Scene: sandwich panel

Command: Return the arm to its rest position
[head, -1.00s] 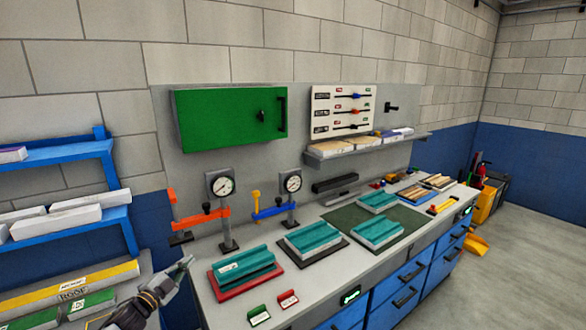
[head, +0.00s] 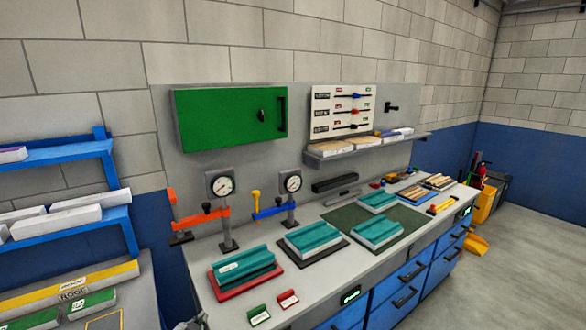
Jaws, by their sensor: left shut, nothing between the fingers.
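Only the tip of my left gripper (head: 196,321) shows at the bottom edge of the head view, in front of the workbench's left end. It is shut and empty. The rest of that arm is below the picture. My right gripper is not in view. On the grey workbench (head: 222,317), a teal-topped panel block (head: 245,265) lies on a red base at the left. A second teal panel (head: 312,237) lies on a dark base, and two more (head: 378,202) (head: 378,232) lie on a dark green mat.
Two dial gauges (head: 222,186) (head: 292,184) stand at the bench's back with orange and blue clamps. Green and red label stands (head: 259,315) (head: 288,300) are at the front. A blue rack (head: 75,222) and long boxes (head: 70,285) are at left. The floor at right is mostly clear.

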